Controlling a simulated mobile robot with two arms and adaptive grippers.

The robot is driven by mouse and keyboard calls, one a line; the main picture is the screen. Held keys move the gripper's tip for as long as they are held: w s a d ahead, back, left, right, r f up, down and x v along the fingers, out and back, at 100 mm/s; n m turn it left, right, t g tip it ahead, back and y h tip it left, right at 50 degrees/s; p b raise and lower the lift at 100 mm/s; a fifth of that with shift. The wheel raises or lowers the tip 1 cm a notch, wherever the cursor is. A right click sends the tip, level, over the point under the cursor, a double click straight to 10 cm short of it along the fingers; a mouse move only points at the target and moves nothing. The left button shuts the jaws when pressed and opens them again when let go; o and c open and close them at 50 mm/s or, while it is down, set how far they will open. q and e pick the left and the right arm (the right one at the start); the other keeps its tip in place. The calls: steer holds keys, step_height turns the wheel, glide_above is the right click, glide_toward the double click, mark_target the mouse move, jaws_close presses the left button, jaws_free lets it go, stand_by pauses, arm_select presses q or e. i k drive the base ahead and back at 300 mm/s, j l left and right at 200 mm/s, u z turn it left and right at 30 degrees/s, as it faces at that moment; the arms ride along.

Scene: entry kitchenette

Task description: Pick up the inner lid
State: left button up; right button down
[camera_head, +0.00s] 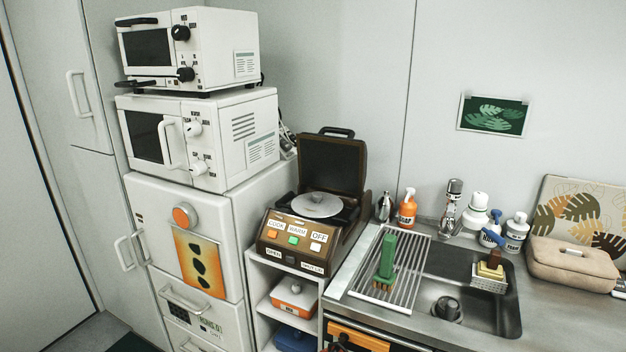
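The inner lid (317,204) is a pale grey round disc with a small knob at its middle. It lies flat over the opening of a brown rice cooker (283,262), whose hinged outer lid (333,163) stands open behind it. The cooker's front has buttons under the labels COOK, WARM and OFF. Whatever is under the inner lid is hidden. I can make out neither my left nor my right gripper in the head view.
The cooker sits on a white shelf unit (255,300) between a white fridge (187,262) with two stacked ovens (185,135) on top and a steel sink (485,315). A drying rack (405,262) holds a green upright item (387,258). Several bottles line the wall.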

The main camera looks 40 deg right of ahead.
mark_target(316, 205)
steer(key=z, duration=1.35)
